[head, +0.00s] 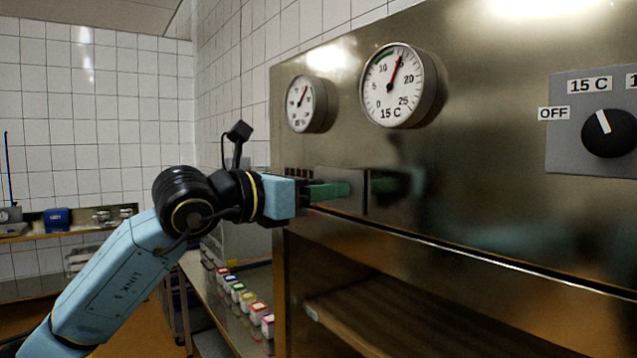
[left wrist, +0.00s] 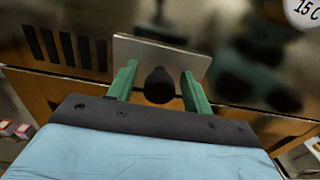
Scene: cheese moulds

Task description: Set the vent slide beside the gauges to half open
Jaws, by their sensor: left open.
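The vent slide is a flat metal plate (left wrist: 185,60) with a round black knob (left wrist: 159,86) in the left wrist view. Several dark vent slots (left wrist: 65,47) show bare to the plate's left; any slots behind it are hidden. In the head view the plate (head: 357,178) sits below the two gauges, the smaller one (head: 302,104) and the larger one (head: 392,87). My left gripper (head: 345,190) is at the slide. Its green fingers are open, one on each side of the knob, with gaps visible on both sides. My right gripper is not in view.
A control panel with a black dial (head: 609,133) is on the right of the metal front. An open wooden shelf (head: 400,312) lies below the slide. Several coloured-lid tubs (head: 247,300) stand on a counter at lower left.

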